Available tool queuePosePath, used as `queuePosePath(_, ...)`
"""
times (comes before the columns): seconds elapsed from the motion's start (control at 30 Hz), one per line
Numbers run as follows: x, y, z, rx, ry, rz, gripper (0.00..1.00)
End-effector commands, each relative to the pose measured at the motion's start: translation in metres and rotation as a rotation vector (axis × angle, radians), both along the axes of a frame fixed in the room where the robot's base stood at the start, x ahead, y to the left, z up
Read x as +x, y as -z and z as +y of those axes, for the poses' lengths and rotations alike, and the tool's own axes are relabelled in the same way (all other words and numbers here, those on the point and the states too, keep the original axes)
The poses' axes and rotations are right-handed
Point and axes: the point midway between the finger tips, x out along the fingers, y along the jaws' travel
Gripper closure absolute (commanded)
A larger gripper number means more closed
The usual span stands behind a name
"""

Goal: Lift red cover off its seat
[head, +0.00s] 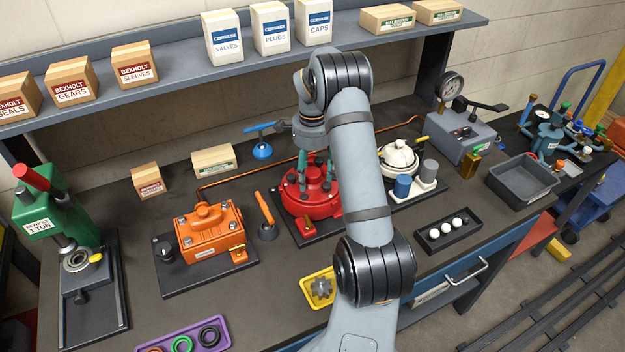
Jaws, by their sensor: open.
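The red cover (300,194) is a round red piece with dark bolts around it. It sits on a red motor body on a dark base plate, left of the middle of the head view. My gripper (316,174) points down over the top of the cover, with its teal fingers apart around the cover's raised middle. My arm hides the cover's right side. I cannot tell whether the fingers touch the cover.
An orange motor (210,235) stands to the left, with an orange-handled tool (265,210) between. A white motor (398,158), blue and grey cylinders and a black tray of white balls (447,229) lie to the right. A shelf (190,68) with boxes runs behind.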

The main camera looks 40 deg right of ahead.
Motion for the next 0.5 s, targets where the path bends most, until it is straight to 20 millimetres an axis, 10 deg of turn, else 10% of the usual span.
queuePosePath(0.5, 0.0000, -0.0002, 0.0001, 0.000, 0.000, 0.000, 0.61)
